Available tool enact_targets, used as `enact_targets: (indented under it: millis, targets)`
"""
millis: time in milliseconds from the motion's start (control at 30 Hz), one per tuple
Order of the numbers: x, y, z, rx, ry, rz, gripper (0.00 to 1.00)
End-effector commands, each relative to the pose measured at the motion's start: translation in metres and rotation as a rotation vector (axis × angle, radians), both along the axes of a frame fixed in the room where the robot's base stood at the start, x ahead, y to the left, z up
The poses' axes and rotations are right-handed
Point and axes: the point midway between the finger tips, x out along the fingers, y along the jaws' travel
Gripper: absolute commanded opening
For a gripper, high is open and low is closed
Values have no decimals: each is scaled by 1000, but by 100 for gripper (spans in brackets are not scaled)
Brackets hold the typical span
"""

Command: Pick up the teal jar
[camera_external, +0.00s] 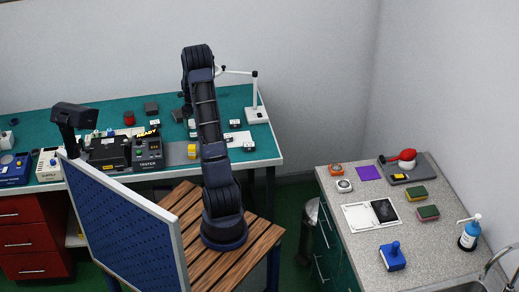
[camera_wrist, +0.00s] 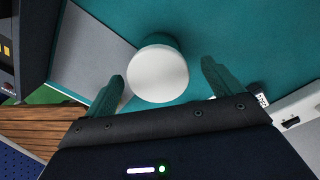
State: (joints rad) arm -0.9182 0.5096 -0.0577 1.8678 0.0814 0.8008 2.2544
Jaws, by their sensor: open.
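The teal jar (camera_wrist: 158,73) shows from above in the wrist view, with a round white lid and a strip of teal body behind it. My gripper (camera_wrist: 161,72) is open, with one dark green finger on each side of the jar and a visible gap on both sides. The jar looks upright on the teal bench top (camera_wrist: 235,30). In the external view my arm reaches over the bench (camera_external: 70,121), and its end is largely hidden behind my own links.
The black tester (camera_external: 148,152) stands left of my arm on the bench. A yellow item (camera_external: 192,151) and small labelled parts lie near my arm. A white stand (camera_external: 256,112) is to the right. A blue perforated panel (camera_external: 125,225) rises at front left.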

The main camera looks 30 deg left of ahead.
Motion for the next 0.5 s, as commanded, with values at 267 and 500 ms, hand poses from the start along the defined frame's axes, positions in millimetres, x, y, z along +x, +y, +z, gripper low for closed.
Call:
enact_targets:
  millis: [267,500]
  targets:
    - [-3,-3,-24,-1,2,0,91]
    - [-4,-4,-51,0,0,0,91]
